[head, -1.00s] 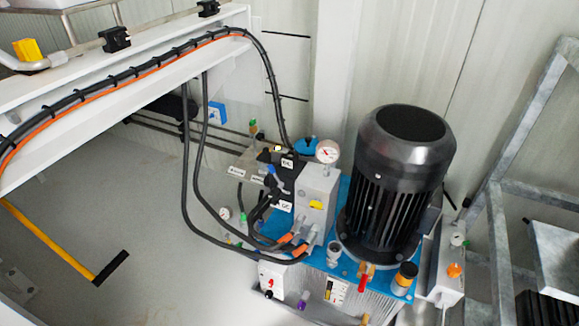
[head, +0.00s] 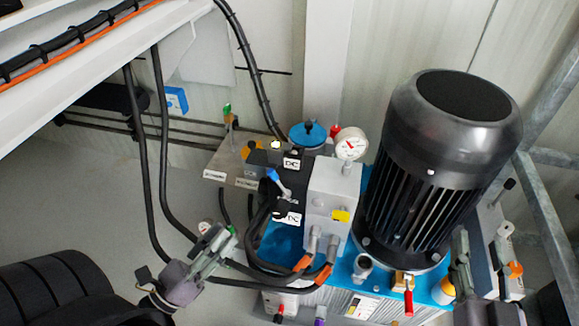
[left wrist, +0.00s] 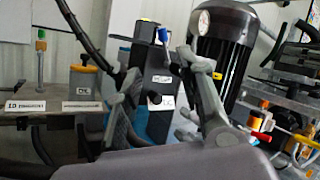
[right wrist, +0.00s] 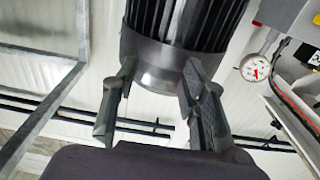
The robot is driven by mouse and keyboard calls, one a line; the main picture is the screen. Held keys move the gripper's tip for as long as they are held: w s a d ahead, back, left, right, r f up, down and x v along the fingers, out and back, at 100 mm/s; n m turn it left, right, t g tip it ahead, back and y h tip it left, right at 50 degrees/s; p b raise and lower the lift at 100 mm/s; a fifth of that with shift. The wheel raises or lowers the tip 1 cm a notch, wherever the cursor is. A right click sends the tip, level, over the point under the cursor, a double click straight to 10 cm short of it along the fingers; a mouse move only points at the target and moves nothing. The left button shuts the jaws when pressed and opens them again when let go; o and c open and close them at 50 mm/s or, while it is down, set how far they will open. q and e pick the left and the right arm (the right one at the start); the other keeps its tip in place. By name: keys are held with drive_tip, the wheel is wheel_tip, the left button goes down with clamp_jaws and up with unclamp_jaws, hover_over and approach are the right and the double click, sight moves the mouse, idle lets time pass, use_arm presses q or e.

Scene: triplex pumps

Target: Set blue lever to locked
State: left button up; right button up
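The blue lever (head: 273,176) stands tilted on the dark valve block of the pump unit, beside the grey block. It also shows in the left wrist view (left wrist: 163,35), upper middle, between my fingers in the picture but beyond them. My left gripper (head: 222,238) is at the lower left of the valve block, apart from the lever. Its fingers are spread and empty in the left wrist view (left wrist: 158,85). My right gripper (head: 461,245) is at the right of the black motor. Its fingers are spread in the right wrist view (right wrist: 150,90), with nothing between them.
The large black motor (head: 440,150) stands right of the valve block. A pressure gauge (head: 350,143), a red lever (head: 408,300) and black hoses (head: 262,235) crowd the unit. A white beam (head: 90,70) crosses upper left. A metal frame (head: 553,215) stands at right.

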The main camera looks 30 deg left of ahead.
sight(273, 180)
use_arm(q)
drive_tip(key=shift+x, duration=8.7)
use_arm(e)
drive_tip(key=shift+s+d+f+g, duration=0.1)
drive_tip(key=shift+d+f+g, duration=0.1)
drive_tip(key=shift+f+g, duration=0.35)
use_arm(q)
drive_tip(key=shift+s+d+r, duration=0.1)
drive_tip(key=shift+s+d, duration=0.05)
use_arm(e)
drive_tip(key=shift+f, duration=0.1)
use_arm(q)
drive_tip(key=shift+c, duration=0.4)
clamp_jaws()
use_arm(e)
drive_tip(key=shift+t, duration=0.25)
